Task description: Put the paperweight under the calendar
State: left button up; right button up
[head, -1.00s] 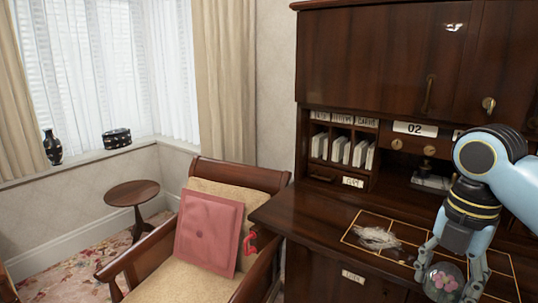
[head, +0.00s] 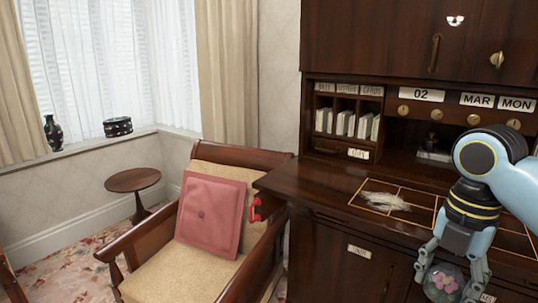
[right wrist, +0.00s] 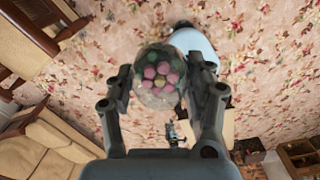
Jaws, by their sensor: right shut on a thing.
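The paperweight (head: 443,279) is a clear glass ball with pink flowers inside. My right gripper (head: 452,283) is shut on it at the lower right of the head view, in front of the desk. In the right wrist view the paperweight (right wrist: 160,76) sits between the two fingers, with floral carpet behind it. The calendar is a row of white plates on the desk's hutch, reading 02 (head: 421,95), MAR (head: 477,100) and MON (head: 516,104), with round knobs below. My left gripper is not in view.
The desktop (head: 320,184) has gold-lined squares, with a pale feathery thing (head: 385,201) on it. A dark object (head: 433,156) stands in the recess below the calendar. An armchair with a pink cushion (head: 210,210) stands left of the desk, a red object (head: 255,208) between them.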

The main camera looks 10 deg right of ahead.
notch_tip(320, 180, down, 15)
jog(key=b, duration=1.2)
jog(key=shift+s, duration=0.15)
jog(key=shift+r, duration=0.2)
